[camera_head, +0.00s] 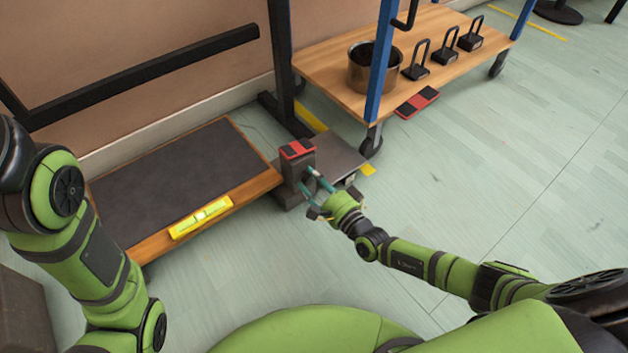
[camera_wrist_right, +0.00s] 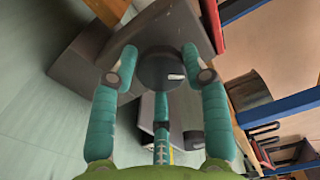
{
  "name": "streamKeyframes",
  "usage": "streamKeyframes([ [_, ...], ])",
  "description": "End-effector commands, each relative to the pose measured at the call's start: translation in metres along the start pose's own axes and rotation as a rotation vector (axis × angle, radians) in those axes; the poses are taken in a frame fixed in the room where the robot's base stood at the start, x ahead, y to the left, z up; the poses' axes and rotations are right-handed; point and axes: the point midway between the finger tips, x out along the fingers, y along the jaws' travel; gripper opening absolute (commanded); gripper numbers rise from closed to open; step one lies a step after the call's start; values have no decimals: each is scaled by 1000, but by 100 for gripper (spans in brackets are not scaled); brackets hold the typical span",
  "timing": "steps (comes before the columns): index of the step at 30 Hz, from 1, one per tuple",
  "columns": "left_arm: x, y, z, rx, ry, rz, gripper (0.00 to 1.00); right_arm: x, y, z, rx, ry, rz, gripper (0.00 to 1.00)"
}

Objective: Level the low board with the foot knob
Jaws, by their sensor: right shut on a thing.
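The low board (camera_head: 170,175) is a dark-topped slab with a wooden edge, lying low on the floor at the left in the head view. A yellow spirit level (camera_head: 201,217) lies along its front edge; its bubble is too small to read. A grey foot block (camera_head: 297,170) with a red and black top stands at the board's right end. In the right wrist view a round dark knob (camera_wrist_right: 160,70) with a white mark sits on the block's face. My right gripper (camera_head: 308,185) has its teal fingers shut on the knob, one on each side. My left gripper is out of view.
A wooden cart (camera_head: 440,38) on wheels, with blue posts, stands behind. It holds a metal pot (camera_head: 370,67) and several black handled weights (camera_head: 416,62). A grey plate (camera_head: 338,156) lies beside the block. The floor at right is clear.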

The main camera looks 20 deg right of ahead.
Motion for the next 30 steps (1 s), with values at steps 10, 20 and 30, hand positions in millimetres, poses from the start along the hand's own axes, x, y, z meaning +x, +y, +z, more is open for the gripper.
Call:
streamKeyframes([
  [10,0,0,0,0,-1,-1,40,4,-4,11,1,-18,-10,14],
  [20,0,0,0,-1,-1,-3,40,2,-2,8,2,-12,-6,68],
  [30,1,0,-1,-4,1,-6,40,-10,1,5,3,-8,0,68],
])
